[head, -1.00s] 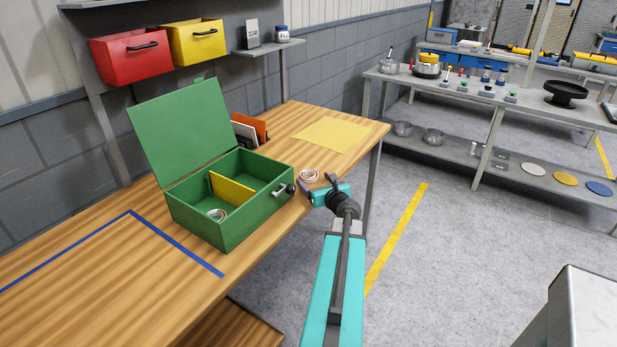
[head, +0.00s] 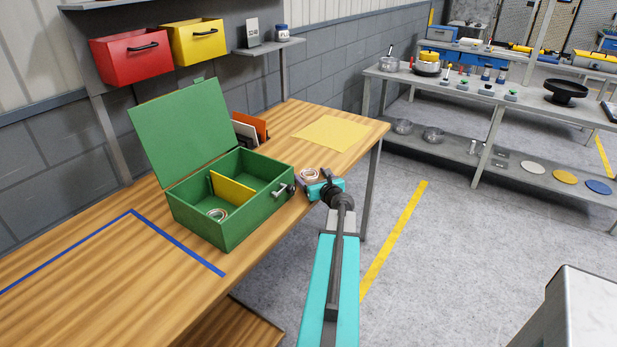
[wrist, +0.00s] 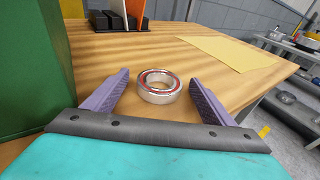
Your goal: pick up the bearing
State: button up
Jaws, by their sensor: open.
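A silver bearing (wrist: 159,87) with a red ring inside lies flat on the wooden table, to the right of the green box. In the head view the bearing (head: 309,174) shows just beyond my gripper. My gripper (wrist: 158,80) is open, with its two purple fingers pointing forward at the table. The bearing sits between the fingertips, with a gap on each side, and seems not to be touched. Another ring-shaped part (head: 217,214) lies inside the green box.
The open green box (head: 226,224) with a yellow divider stands close on the left of my gripper; its side also shows in the wrist view (wrist: 35,60). A yellow sheet (head: 331,133) lies beyond. The table's right edge is near.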

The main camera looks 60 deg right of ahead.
jog(key=c, duration=1.4)
jog(key=shift+o, duration=0.2)
jog(key=shift+r, duration=0.15)
jog(key=shift+r, duration=0.85)
jog(key=shift+s+a+r+b, duration=0.1)
jog(key=shift+s+r+b, duration=0.25)
jog(key=shift+r, duration=0.45)
jog(key=s+a, duration=0.2)
jog(key=s, duration=0.5)
jog(key=s+a+r+p, duration=0.1)
jog(key=s, duration=0.6)
jog(key=shift+s+a+r, duration=0.25)
jog(key=shift+s+a, duration=0.1)
jog(key=shift+a, duration=0.05)
